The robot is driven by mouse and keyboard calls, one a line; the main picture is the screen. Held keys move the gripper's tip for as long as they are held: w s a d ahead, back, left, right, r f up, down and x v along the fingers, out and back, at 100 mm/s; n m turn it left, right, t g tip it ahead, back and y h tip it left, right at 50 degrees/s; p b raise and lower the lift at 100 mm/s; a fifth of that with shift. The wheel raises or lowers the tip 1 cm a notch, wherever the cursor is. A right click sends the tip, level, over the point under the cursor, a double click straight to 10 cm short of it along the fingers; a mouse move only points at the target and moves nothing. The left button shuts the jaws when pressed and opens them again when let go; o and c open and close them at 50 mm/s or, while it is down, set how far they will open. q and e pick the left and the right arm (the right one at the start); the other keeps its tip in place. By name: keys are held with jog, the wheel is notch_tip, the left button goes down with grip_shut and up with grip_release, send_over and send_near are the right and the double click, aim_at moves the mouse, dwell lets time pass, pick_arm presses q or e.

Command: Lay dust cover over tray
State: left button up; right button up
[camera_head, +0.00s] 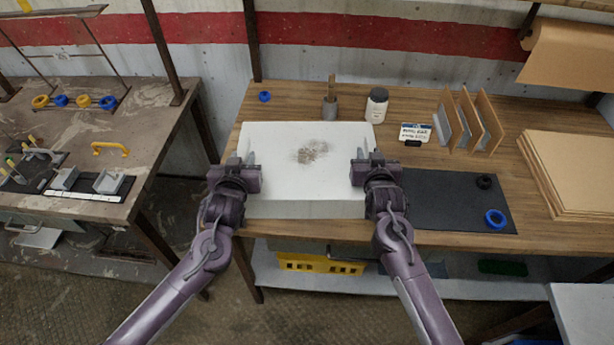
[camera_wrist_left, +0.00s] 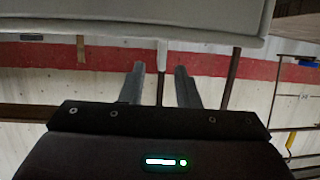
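A large white, box-shaped thing (camera_head: 285,180) stands on the wooden bench, with a grey-brown speckled patch on its top. I cannot tell whether it is the tray or the dust cover; no second such piece shows apart from it. My left gripper (camera_head: 241,159) is at its left side and my right gripper (camera_head: 364,152) at its right side, both pointing away from me. Their fingers look apart. In the left wrist view, the left gripper's fingers (camera_wrist_left: 160,82) are spread below a pale, rounded edge (camera_wrist_left: 140,22), with a narrow upright strip showing between them.
A black mat (camera_head: 450,205) with a blue ring (camera_head: 495,219) lies to the right. A brush cup (camera_head: 330,107), a white jar (camera_head: 376,105) and upright dividers (camera_head: 467,120) stand behind. Brown sheets (camera_head: 570,170) lie far right. A yellow crate (camera_head: 320,264) sits below.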

pick_arm(q)
jog(key=v, duration=0.8)
jog(key=shift+s+r, duration=0.1)
jog(key=shift+s, duration=0.1)
pick_arm(e)
jog(key=shift+s, duration=0.1)
jog(key=v, duration=1.2)
